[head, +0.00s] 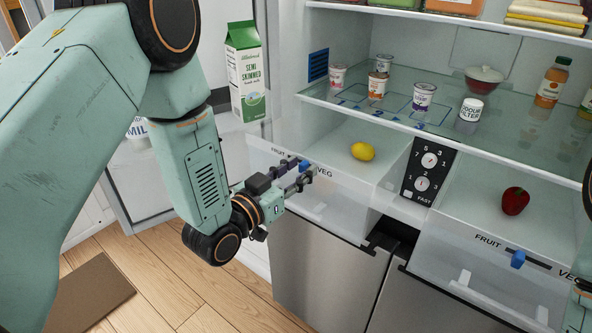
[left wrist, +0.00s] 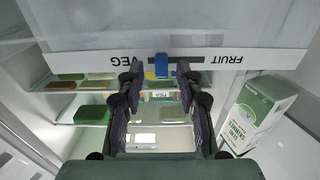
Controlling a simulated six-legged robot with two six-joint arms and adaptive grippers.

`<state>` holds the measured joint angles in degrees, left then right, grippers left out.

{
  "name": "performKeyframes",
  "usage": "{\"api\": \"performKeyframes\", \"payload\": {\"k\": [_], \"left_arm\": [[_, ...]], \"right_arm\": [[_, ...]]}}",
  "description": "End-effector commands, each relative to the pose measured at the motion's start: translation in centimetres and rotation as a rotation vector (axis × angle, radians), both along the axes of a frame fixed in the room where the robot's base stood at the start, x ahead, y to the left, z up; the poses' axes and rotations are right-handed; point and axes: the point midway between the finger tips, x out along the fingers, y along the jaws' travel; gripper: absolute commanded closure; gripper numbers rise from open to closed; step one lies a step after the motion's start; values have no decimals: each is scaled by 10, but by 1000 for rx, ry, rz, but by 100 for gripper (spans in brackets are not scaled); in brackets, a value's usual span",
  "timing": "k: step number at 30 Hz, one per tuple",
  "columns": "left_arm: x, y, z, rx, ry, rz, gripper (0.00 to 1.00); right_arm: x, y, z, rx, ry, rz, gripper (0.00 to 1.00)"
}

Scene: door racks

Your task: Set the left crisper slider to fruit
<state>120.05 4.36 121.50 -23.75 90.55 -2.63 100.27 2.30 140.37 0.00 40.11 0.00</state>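The left crisper drawer (head: 330,195) has a label strip with FRUIT at the left and VEG at the right. Its blue slider (head: 305,166) sits at the VEG end of the dark slot. In the left wrist view the strip appears upside down, and the blue slider (left wrist: 161,66) is near VEG, with the slot running toward FRUIT. My left gripper (head: 303,178) is at the drawer front. In the left wrist view its open fingers (left wrist: 155,72) stand on either side of the slider, with gaps visible. Of my right arm only a part shows at the right edge; its gripper is out of view.
The right crisper drawer (head: 480,265) has its own blue slider (head: 518,259). A dial panel (head: 428,170) stands between the drawers. A glass shelf above holds several pots. A milk carton (head: 246,75) stands in the door rack at left. A lemon (head: 363,151) lies in the left drawer.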

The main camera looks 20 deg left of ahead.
Motion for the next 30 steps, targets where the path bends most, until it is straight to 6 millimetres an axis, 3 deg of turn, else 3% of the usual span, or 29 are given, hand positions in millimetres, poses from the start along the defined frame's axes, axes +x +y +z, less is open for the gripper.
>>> {"api": "performKeyframes", "payload": {"k": [8,20,30], "left_arm": [[-1,1,0,-1,1,1,66],[-1,1,0,0,1,1,100],[-1,1,-1,0,2,1,100]], "right_arm": [[0,0,0,0,0,0,60],[0,0,0,0,0,0,60],[0,0,0,0,0,0,60]]}}
